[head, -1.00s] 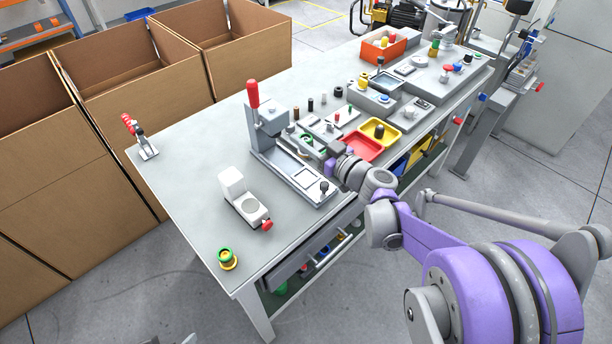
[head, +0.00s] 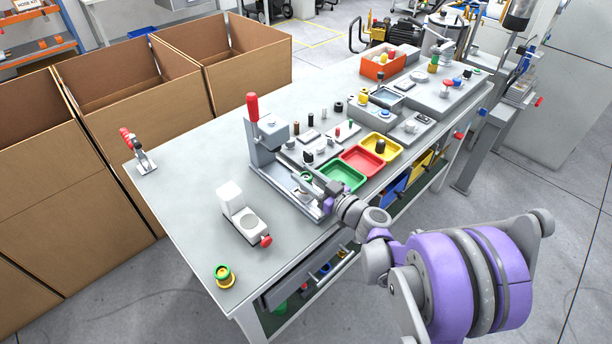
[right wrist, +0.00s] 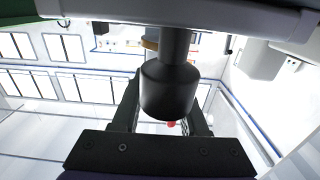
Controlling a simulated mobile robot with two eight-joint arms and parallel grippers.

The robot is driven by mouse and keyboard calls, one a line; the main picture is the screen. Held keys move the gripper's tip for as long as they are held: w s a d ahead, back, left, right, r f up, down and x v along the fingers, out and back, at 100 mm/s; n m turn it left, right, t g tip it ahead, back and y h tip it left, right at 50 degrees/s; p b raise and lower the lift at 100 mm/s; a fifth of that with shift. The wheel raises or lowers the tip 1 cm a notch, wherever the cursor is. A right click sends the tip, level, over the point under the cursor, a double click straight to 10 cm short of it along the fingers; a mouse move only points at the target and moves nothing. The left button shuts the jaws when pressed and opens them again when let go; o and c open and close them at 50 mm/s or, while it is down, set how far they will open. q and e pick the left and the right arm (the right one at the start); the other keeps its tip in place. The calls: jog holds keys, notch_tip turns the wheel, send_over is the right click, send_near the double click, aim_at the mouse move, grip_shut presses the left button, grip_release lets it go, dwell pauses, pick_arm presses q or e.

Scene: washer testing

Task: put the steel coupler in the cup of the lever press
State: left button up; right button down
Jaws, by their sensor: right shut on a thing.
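The lever press (head: 265,155) stands on the workbench, with a red-handled lever and a long flat base running toward the front edge. My right gripper (head: 306,189) is low over the front part of that base. In the right wrist view, its fingers (right wrist: 165,108) are around a dark, stepped knob (right wrist: 168,90) on a narrower stem; it looks like the black knob of the press base. The arm hides part of the base. Several small dark and metallic cylinders stand behind the press, and I cannot tell which is the steel coupler. The cup is not clear. My left gripper is not in view.
Green (head: 345,177), red (head: 361,160) and yellow (head: 393,146) trays lie right of the press. Cardboard boxes (head: 110,135) stand behind.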

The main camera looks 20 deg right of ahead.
jog(key=shift+s+a+f, duration=0.1)
jog(key=shift+s+f, duration=0.05)
jog(key=shift+f, duration=0.25)
jog(key=shift+c, duration=2.2)
grip_release()
jog(key=shift+f+b, duration=0.1)
jog(key=shift+b, duration=0.2)
jog(key=shift+r, duration=0.25)
jog(key=shift+r+p, duration=0.5)
jog(key=shift+p, duration=0.15)
jog(key=v, duration=1.1)
jog(key=shift+s+d, duration=0.3)
jog(key=shift+f, duration=0.1)
